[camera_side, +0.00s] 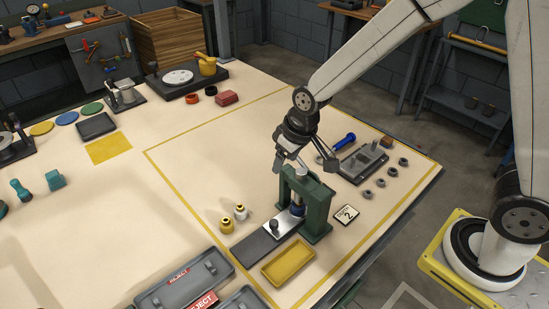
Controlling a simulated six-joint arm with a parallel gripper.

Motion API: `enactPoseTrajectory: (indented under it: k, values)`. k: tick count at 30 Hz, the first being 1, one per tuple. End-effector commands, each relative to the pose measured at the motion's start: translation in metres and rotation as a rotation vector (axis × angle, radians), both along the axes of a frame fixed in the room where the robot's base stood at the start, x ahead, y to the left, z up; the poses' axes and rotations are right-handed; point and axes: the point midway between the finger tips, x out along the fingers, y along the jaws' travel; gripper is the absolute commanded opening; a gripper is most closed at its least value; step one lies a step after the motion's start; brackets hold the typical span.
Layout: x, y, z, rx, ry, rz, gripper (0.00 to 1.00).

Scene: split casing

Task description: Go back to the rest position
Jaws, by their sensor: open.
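My gripper (304,165) is open, with its two dark fingers spread apart. It hangs just above and behind the top of a green press frame (318,205), overlapping it in the picture. I cannot tell whether the fingers touch the frame. Under the frame, a small part with a dark knob (276,226) sits on a light plate at the end of a dark grey slide (254,247). A blue piece and a metal ram show inside the frame, partly hidden.
A grey fixture block (362,164), a blue-handled tool (344,140) and several nuts lie right of my gripper. A yellow tray (288,263), a card marked 2 (346,214), two small bottles (227,227) and grey reject trays (184,281) are nearer.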

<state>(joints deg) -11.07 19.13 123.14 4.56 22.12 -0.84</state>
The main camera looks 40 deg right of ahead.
Motion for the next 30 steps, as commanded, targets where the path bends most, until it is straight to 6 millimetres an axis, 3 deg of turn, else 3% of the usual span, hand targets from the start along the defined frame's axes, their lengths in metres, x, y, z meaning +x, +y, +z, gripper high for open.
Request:
enactPoseTrajectory:
  k: [3,6,12,16,21,30]
  values:
    - [-0.009,-0.019,0.021,0.023,-0.054,-0.082,0.70]
    - [-0.029,-0.039,0.027,0.023,-0.066,-0.131,0.70]
    - [-0.086,-0.071,0.017,-0.020,-0.010,-0.151,0.70]
    - [-0.110,-0.080,0.011,-0.039,0.021,-0.148,0.70]
    - [-0.122,-0.085,0.008,-0.048,0.037,-0.145,0.70]
    - [-0.121,-0.084,0.008,-0.047,0.038,-0.144,0.70]
